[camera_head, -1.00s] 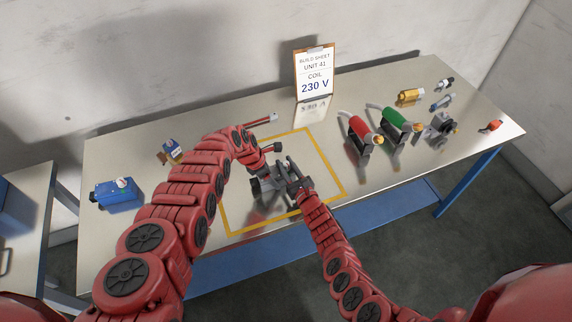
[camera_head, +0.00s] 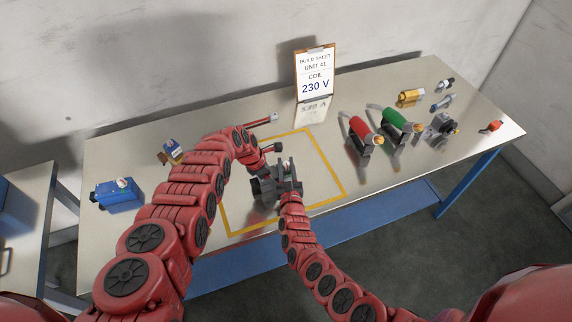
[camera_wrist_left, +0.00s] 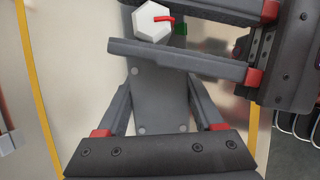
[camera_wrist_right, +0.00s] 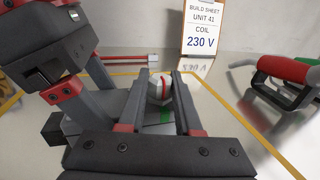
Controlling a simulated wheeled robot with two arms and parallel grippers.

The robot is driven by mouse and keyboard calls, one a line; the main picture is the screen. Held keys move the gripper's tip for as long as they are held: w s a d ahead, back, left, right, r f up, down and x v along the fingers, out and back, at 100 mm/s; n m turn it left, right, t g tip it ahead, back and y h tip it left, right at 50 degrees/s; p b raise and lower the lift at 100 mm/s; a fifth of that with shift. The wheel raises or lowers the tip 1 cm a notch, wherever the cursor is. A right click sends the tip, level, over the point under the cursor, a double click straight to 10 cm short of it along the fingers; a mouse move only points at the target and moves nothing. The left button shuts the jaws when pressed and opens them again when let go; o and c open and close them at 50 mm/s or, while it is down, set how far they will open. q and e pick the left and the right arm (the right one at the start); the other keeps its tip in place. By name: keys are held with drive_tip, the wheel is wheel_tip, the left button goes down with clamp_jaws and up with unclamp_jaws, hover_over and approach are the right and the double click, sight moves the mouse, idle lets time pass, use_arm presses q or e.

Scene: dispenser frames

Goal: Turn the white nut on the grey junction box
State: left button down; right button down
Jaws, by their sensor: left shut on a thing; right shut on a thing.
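The grey junction box (camera_wrist_left: 155,105) stands inside the yellow outline, mostly hidden by my arms in the head view. The white nut (camera_wrist_left: 148,24), six-sided with a red mark, is on the box; it also shows in the right wrist view (camera_wrist_right: 155,92). My left gripper (camera_wrist_left: 160,98) is shut on the box, one finger on each side. My right gripper (camera_wrist_right: 160,84) has its two fingers on opposite sides of the nut and is shut on it. A small green patch (camera_wrist_right: 166,115) shows on the box beside the nut.
A build sheet reading 230 V (camera_head: 314,75) stands behind. A blue box (camera_head: 118,194) and a small blue-and-brown item (camera_head: 171,151) are at the left. The yellow outline (camera_head: 330,168) has free table at its right.

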use_arm(q)
drive_tip(key=shift+s, duration=0.1)
use_arm(e)
drive_tip(key=c, duration=0.6)
unclamp_jaws()
